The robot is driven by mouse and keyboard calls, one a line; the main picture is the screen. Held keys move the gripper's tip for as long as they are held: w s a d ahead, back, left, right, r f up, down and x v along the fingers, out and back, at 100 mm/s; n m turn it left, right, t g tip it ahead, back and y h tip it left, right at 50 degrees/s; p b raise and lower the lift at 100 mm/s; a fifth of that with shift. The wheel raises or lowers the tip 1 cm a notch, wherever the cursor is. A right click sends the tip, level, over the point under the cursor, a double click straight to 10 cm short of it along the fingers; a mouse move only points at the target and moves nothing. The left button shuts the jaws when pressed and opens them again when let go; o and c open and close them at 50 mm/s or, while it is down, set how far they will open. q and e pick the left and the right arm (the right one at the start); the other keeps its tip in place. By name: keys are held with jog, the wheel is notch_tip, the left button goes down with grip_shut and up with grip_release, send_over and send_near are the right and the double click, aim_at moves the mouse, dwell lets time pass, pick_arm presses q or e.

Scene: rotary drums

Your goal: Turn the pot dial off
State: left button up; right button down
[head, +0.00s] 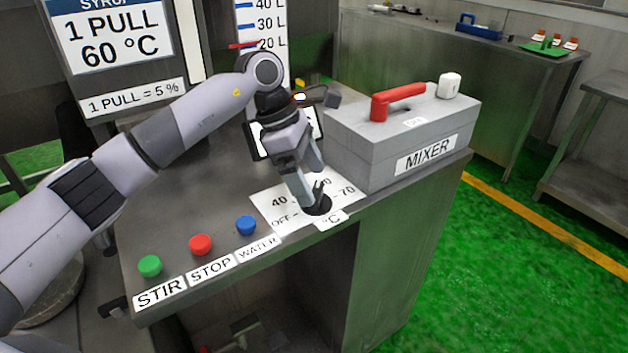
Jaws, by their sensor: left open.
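The pot dial (319,207) is a dark round knob on a white plate (265,199) on the counter's front right part. The plate reads OFF at its left, 40 at upper left and 70 at right; other marks are hidden behind my gripper. My left gripper (310,190) comes down over the dial from behind, its jaws open, with its fingertips close beside the knob's raised handle. I cannot tell whether the fingers touch it. The handle is partly hidden, so its exact setting is unclear. My right gripper is out of view.
Green (150,265), red (201,244) and blue (246,225) buttons line the counter's front, labelled STIR, STOP and WATER. A grey MIXER box (400,135) with a red lever (398,101) stands close right of the dial. A syrup sign (112,40) stands at the back left.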

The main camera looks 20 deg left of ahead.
pick_arm(q)
jog(key=shift+x, duration=1.2)
jog(key=shift+c, duration=0.3)
jog(key=c, duration=1)
